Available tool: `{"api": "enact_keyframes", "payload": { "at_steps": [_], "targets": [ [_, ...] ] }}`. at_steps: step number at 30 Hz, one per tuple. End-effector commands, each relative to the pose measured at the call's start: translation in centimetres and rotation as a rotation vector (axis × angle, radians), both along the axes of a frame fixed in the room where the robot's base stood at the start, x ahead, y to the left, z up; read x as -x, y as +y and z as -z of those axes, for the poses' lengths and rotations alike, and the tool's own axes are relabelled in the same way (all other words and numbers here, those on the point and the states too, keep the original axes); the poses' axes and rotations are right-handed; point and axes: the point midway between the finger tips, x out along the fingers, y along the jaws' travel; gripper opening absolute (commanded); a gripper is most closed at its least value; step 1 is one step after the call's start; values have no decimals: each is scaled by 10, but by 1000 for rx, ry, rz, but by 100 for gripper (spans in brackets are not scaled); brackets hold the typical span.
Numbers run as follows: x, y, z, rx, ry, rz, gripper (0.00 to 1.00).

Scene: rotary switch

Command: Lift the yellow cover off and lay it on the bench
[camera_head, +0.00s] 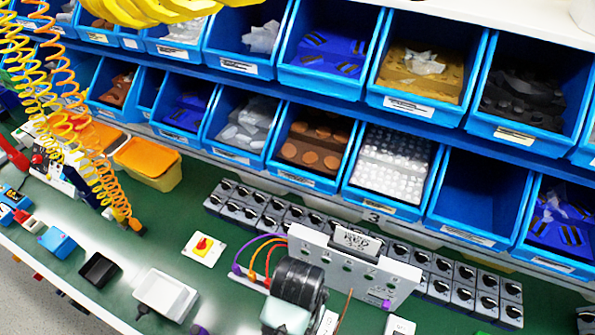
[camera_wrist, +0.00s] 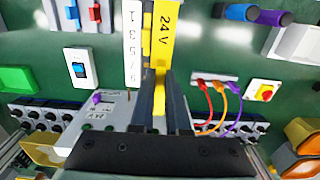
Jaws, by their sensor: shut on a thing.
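In the wrist view, my gripper (camera_wrist: 160,85) is shut on a narrow yellow piece, which I take to be the yellow cover (camera_wrist: 159,97). Its two dark fingers stand on either side of it. A yellow face marked "24 V" (camera_wrist: 164,40) lies just beyond the fingertips; I cannot tell whether it belongs to the held piece. In the head view, the dark end of my arm hides the fingers and the cover. The green bench (camera_head: 236,222) shows around it. I cannot tell whether the cover is clear of what is below.
A pale panel (camera_head: 345,268) stands close beside my gripper. Purple, orange and red cables (camera_wrist: 215,95) run on the other side. A red-knobbed yellow switch (camera_head: 203,245) and a white tray (camera_head: 166,294) sit to the left. Blue bins (camera_head: 240,68) line the back.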

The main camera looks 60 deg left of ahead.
Motion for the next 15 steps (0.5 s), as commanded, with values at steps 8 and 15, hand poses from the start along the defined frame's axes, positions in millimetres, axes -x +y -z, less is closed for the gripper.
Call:
{"api": "enact_keyframes", "payload": {
  "at_steps": [8, 15],
  "targets": [
    [0, 1, -29, 0, 1, -2, 0],
    [0, 0, -40, 1, 1, -1, 0]
  ]
}}
